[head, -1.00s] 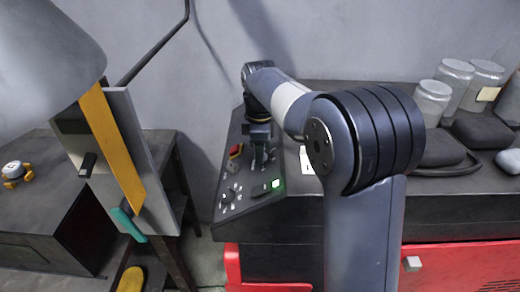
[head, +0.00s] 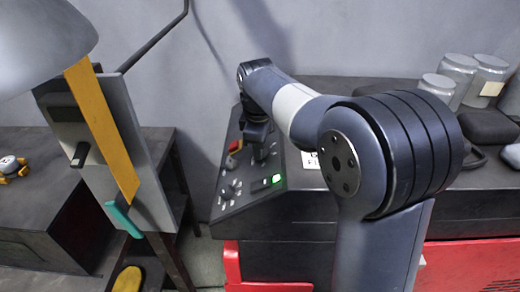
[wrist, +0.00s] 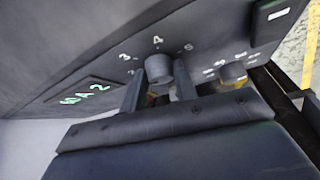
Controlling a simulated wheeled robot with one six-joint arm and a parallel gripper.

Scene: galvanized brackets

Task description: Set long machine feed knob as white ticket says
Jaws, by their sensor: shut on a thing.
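The dark control panel (head: 222,204) of the long machine slopes along the left end of the dark bench. In the wrist view, a round grey knob (wrist: 158,68) sits on the panel with white numerals, about 2 to 5, around it. My gripper (wrist: 160,88) is shut on this knob, one finger at each side. In the head view my gripper (head: 258,152) is at the panel's middle, hiding the knob. The knob's pointer is not clear. The white ticket (head: 310,161) lies right of the panel, partly hidden by my arm; its writing is not fully readable.
A second knob (wrist: 232,72) with small marks is close to the right of my fingers. A green-lettered plate (wrist: 85,92) is at left. A red button (head: 235,146) and a lit green light (head: 276,179) are on the panel. Jars (head: 458,75) stand at the back right.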

